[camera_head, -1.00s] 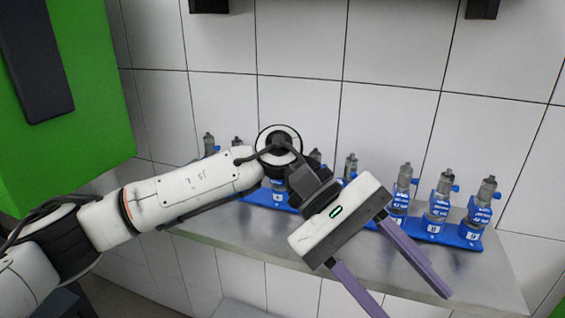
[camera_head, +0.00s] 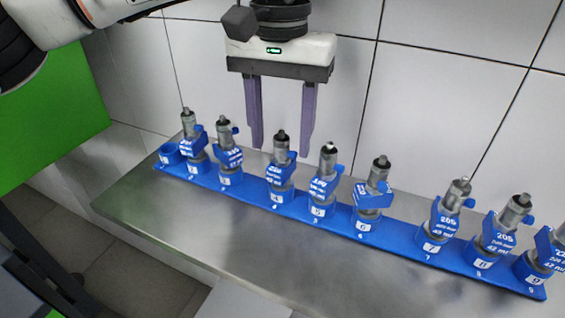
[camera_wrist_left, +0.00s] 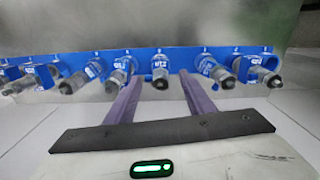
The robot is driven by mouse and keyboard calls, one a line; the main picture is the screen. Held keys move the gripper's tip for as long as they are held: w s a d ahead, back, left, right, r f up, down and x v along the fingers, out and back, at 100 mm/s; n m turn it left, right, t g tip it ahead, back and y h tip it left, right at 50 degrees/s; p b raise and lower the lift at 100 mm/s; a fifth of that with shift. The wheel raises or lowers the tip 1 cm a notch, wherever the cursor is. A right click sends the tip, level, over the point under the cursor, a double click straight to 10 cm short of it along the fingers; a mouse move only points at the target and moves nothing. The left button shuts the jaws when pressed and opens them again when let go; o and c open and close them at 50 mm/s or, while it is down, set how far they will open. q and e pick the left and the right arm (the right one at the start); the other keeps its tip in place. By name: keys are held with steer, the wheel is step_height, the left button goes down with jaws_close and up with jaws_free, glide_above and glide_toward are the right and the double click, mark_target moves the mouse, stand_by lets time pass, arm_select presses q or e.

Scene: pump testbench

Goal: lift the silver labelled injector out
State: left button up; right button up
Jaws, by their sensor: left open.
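A row of grey injectors with blue collars and printed labels stands upright in a long blue rack (camera_head: 400,240). I cannot tell which one the task calls silver labelled. One injector (camera_head: 280,175) stands just below my open left gripper (camera_head: 281,148), roughly between its purple fingers, and has a dark top. In the left wrist view, the left gripper (camera_wrist_left: 159,77) has an injector (camera_wrist_left: 160,66) between its fingertips, with others to both sides. I see nothing held. The injector to the right (camera_head: 324,175) has a pale top. The right gripper is out of view.
The rack lies on a metal bench (camera_head: 230,235) near a tiled wall (camera_head: 450,90). Neighbouring injectors stand close on both sides. The bench front is clear. A green panel (camera_head: 65,125) stands at the left.

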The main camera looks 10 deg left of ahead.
mark_target(281, 156)
arm_select(q)
step_height(281, 156, down, 4)
steer(key=shift+w+f, duration=0.1)
steer(key=shift+f, duration=0.15)
steer(key=shift+c, duration=0.4)
jaws_close()
steer(key=shift+r, duration=0.15)
